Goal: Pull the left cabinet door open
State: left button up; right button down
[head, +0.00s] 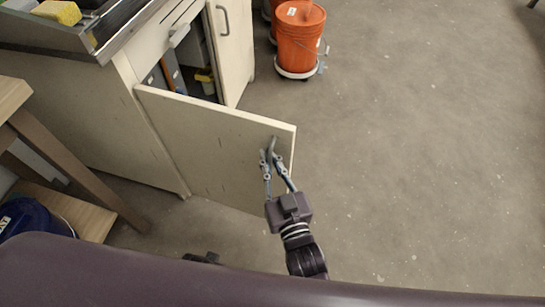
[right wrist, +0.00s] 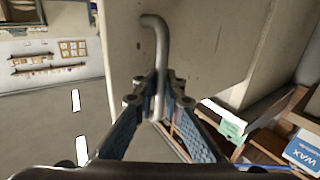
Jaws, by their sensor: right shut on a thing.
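The left cabinet door (head: 200,145) is a cream panel that stands swung well out from the cabinet (head: 85,125). Its grey bar handle (head: 271,147) is near the door's free edge. My right gripper (head: 273,163) is shut on this handle. In the right wrist view the handle (right wrist: 161,45) rises from between the fingers of the gripper (right wrist: 158,100), against the door face (right wrist: 200,45). The other cabinet door (head: 232,45), with its own handle, also stands open.
Items (head: 172,72) stand inside the cabinet. An orange bucket (head: 299,42) stands on a wheeled base beyond the doors. A wooden shelf unit (head: 60,140) with a dark blue bucket (head: 32,220) is at the left. The floor at the right (head: 430,150) is clear.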

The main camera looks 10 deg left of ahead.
jog(key=shift+s+d+f, duration=0.1)
jog(key=shift+s+d, duration=0.05)
jog(key=shift+d, duration=0.05)
jog(key=c, duration=2.3)
grip_release()
jog(key=shift+d, duration=0.1)
jog(key=shift+s, duration=0.1)
jog(key=v, duration=1.2)
